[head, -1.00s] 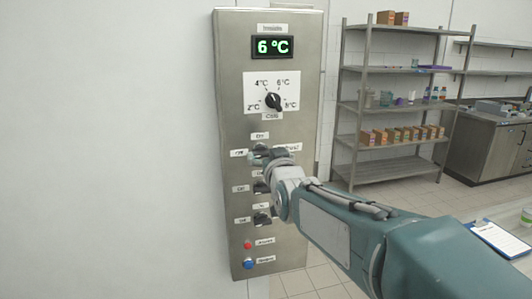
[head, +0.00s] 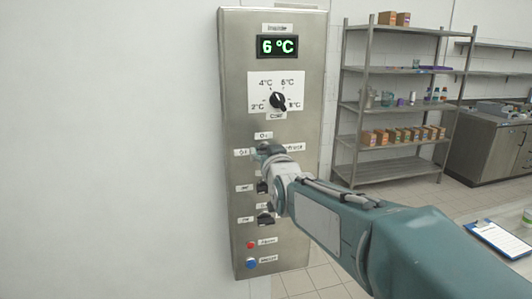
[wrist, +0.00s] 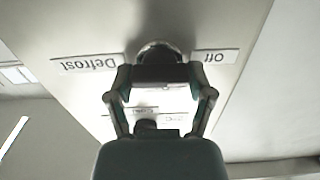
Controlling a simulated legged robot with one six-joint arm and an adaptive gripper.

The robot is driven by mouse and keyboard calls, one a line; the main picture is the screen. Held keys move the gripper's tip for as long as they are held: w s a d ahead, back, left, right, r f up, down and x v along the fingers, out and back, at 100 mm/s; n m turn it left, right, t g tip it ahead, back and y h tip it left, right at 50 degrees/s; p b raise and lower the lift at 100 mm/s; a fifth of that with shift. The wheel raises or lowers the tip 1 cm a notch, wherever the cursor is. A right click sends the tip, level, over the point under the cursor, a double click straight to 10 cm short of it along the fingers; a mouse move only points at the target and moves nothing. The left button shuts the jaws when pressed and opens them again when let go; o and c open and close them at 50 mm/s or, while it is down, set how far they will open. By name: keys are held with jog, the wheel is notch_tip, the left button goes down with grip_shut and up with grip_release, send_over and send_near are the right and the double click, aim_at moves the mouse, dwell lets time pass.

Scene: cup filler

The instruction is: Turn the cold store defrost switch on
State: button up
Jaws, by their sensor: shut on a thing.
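The steel control panel (head: 308,200) stands on the wall at the middle of the head view. Its defrost switch is hidden behind my gripper in the head view. In the wrist view, which is upside down, the round switch (wrist: 158,50) shows between the Defrost label (wrist: 90,64) and the Off label (wrist: 215,56). An On label (head: 263,135) is just above it in the head view. My gripper (head: 267,150) is shut on the switch, its fingers (wrist: 160,78) on either side. Which way the switch points I cannot tell.
A temperature dial (head: 278,100) and a green 6 °C display (head: 277,46) are above. Two more dark switches (head: 262,187) (head: 264,220), a red button (head: 250,245) and a blue button (head: 251,263) are below. Shelves (head: 400,105) stand at right.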

jog(key=shift+m, duration=0.3)
jog(key=m, duration=0.4)
jog(key=shift+d, duration=0.1)
jog(key=m, duration=0.4)
jog(key=shift+w+f+m, duration=0.1)
jog(key=shift+f+m, duration=0.05)
jog(key=shift+m, duration=0.15)
jog(key=m, duration=0.4)
jog(key=shift+d+f, duration=0.1)
jog(key=shift+f+m, duration=0.15)
jog(key=shift+m, duration=2.05)
jog(key=shift+f, duration=0.1)
jog(key=o, duration=1.1)
jog(key=shift+w, duration=0.1)
